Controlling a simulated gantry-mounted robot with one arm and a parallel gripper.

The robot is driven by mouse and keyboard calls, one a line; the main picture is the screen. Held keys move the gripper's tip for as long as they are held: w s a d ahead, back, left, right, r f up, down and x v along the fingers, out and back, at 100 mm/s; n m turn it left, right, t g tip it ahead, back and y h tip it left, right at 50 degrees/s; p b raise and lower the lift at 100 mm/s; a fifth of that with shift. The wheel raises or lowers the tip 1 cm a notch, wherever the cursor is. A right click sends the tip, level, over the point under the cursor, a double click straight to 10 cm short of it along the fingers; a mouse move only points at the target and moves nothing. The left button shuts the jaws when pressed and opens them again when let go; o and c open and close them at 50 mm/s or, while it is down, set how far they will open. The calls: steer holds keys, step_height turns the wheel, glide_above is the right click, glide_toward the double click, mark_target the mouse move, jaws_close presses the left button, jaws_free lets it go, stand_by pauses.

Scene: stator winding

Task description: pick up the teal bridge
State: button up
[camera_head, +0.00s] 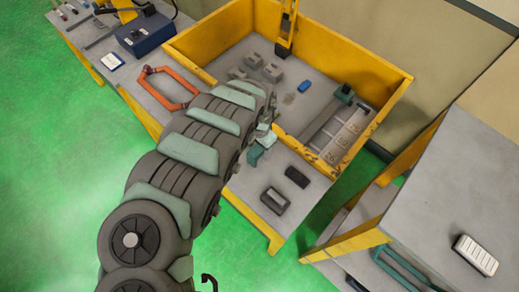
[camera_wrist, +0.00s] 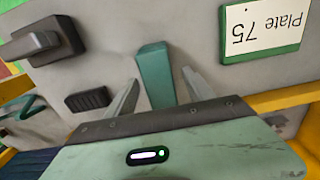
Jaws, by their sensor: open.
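The teal bridge (camera_wrist: 155,73) shows in the wrist view as a narrow teal block on the grey tabletop, close to upright in the picture. My gripper (camera_wrist: 160,78) is open. One finger is to the left of the block and one to its right, with gaps visible on both sides. The block's lower end is hidden behind my gripper's body. I cannot tell how far the fingertips are above the table. In the head view a teal patch shows at my arm's end, but I cannot tell whether it is the bridge or my gripper.
A yellow-walled bin (camera_head: 370,58) stands behind. An orange frame (camera_head: 168,88) lies to the left on the bench.

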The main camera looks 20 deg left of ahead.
steer(key=shift+f, duration=0.25)
stand_by(0.4)
jaws_close()
stand_by(0.5)
